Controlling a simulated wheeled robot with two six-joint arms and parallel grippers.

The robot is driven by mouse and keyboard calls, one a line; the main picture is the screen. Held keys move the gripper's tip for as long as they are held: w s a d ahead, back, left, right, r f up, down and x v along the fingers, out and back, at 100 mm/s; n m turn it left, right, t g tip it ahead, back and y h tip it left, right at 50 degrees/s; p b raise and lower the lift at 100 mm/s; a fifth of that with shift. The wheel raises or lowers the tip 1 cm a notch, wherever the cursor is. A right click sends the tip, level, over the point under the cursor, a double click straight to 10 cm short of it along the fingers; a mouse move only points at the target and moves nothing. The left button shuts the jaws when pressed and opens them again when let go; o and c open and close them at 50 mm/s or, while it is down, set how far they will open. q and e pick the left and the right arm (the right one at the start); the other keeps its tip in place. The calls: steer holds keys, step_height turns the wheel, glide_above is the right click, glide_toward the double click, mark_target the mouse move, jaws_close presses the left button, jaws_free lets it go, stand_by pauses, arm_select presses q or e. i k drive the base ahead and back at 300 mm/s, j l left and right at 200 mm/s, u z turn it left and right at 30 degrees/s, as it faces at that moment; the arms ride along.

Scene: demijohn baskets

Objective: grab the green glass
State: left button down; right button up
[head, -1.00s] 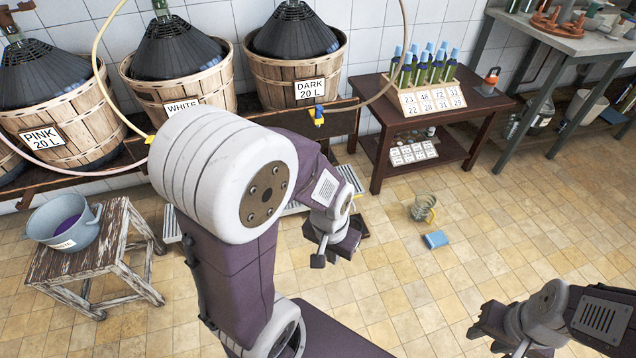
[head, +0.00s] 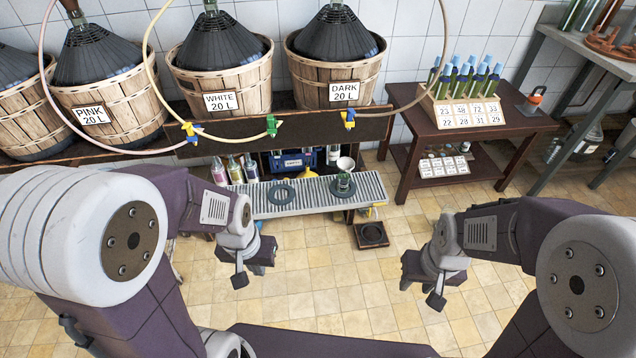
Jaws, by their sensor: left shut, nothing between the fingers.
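A small green glass (head: 343,186) stands on a dark ring near the right end of the grey slatted tray (head: 262,206), under the DARK barrel. It is small in the picture and its rim is hard to make out. My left gripper (head: 247,274) is shut and empty, in front of the tray's left part and apart from the glass. My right gripper (head: 421,287) hangs to the right and nearer to me than the glass, apart from it; its finger gap is unclear.
Several coloured bottles (head: 235,169) stand behind the tray's left end. Hoses with taps (head: 349,119) hang above it. A dark square item (head: 371,236) is on the floor. The brown table (head: 402,94) is right.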

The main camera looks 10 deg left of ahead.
mark_target(343, 177)
steer(key=i+l+u, duration=0.25)
steer(key=u, duration=0.15)
steer(key=i+l+u, duration=0.55)
steer(key=l+u, duration=0.2)
steer(key=i+l+u, duration=0.15)
steer(key=l+u, duration=0.25)
steer(key=l, duration=0.1)
